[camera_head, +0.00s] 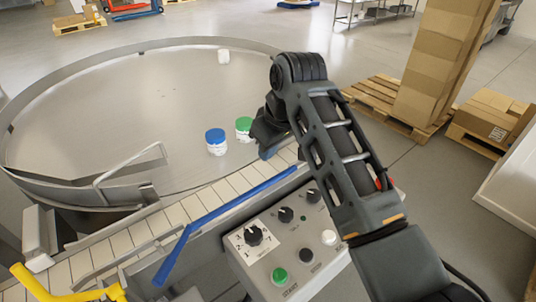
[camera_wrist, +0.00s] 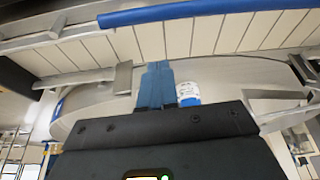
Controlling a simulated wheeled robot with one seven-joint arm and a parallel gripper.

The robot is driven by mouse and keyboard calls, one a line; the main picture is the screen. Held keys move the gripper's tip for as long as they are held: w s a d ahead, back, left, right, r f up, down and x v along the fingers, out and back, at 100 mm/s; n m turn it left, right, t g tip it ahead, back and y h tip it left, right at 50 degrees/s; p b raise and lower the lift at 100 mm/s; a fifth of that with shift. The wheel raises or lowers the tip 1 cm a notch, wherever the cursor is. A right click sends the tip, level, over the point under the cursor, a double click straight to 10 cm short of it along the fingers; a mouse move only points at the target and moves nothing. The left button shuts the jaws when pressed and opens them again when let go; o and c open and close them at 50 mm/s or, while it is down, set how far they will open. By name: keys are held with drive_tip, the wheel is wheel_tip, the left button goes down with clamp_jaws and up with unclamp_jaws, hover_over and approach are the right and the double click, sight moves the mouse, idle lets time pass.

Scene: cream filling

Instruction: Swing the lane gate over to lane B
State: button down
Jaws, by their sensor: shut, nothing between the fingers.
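No part carries a readable lane B mark, so I cannot tell for sure which part is the lane gate. A yellow bent lever (camera_head: 60,291) shows at the lower left of the head view. A long blue bar (camera_head: 238,198) runs along the tiled conveyor (camera_head: 150,226); it also crosses the top of the wrist view (camera_wrist: 200,11). My gripper (camera_head: 268,153) is over the far right end of the conveyor, well away from the yellow lever. In the wrist view its blue fingers (camera_wrist: 157,70) are together and empty.
A round steel table (camera_head: 110,110) carries a blue-lidded jar (camera_head: 216,147), a green-lidded jar (camera_head: 243,136) and a white one (camera_head: 223,57). A control box (camera_head: 265,262) with knobs and buttons sits in front. Pallets (camera_head: 385,97) stand right.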

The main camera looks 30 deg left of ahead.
drive_tip(key=v, duration=0.7)
drive_tip(key=shift+a+r+b, duration=0.25)
drive_tip(key=shift+r+b, duration=0.2)
drive_tip(key=shift+s, duration=0.15)
